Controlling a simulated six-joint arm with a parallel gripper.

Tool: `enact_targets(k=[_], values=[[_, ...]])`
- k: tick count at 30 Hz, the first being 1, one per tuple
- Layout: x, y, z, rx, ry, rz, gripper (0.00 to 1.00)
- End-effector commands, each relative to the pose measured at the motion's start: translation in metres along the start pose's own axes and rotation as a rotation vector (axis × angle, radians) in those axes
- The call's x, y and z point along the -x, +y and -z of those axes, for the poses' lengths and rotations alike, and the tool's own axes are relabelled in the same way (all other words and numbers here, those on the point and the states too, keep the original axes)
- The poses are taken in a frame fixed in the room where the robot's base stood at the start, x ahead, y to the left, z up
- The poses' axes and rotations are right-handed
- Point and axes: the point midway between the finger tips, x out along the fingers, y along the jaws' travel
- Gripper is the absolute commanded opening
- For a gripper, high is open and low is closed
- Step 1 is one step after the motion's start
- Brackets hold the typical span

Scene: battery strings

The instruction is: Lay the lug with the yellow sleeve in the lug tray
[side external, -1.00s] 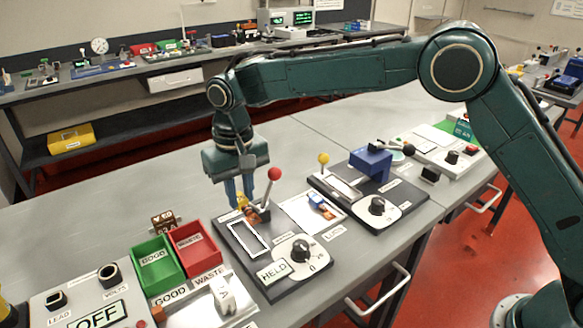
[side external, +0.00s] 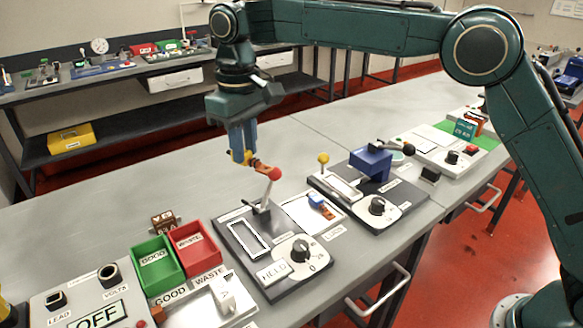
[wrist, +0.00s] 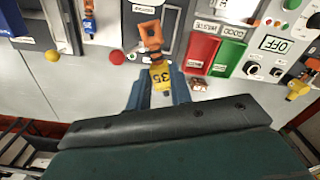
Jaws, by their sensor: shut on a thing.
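My gripper (side external: 241,152) is shut on the lug with the yellow sleeve (side external: 247,158) and holds it in the air above the bench, behind the red-knobbed lever. In the wrist view the yellow sleeve (wrist: 160,76), marked with digits, sits between the fingertips, and the orange-copper end of the lug (wrist: 151,36) points away from my gripper. The lug tray (side external: 298,207) is a pale flat tray to the right of the held lug. It contains a lug with a blue sleeve (side external: 317,201), which also shows in the wrist view (wrist: 89,22).
The red-knobbed lever (side external: 274,174) stands on the black fixture (side external: 227,234), close to the held lug. A yellow-knobbed lever (side external: 323,159) and a blue block (side external: 370,162) stand right of the tray. Green (side external: 170,283) and red bins (side external: 207,263) are at left.

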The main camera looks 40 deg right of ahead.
Motion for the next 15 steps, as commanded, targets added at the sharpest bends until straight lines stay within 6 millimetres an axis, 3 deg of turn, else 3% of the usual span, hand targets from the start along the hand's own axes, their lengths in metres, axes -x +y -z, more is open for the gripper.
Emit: enact_targets(k=[15], values=[[0.001, 0.025, -0.009, 0.517, 0.001, 0.0, 0.0]])
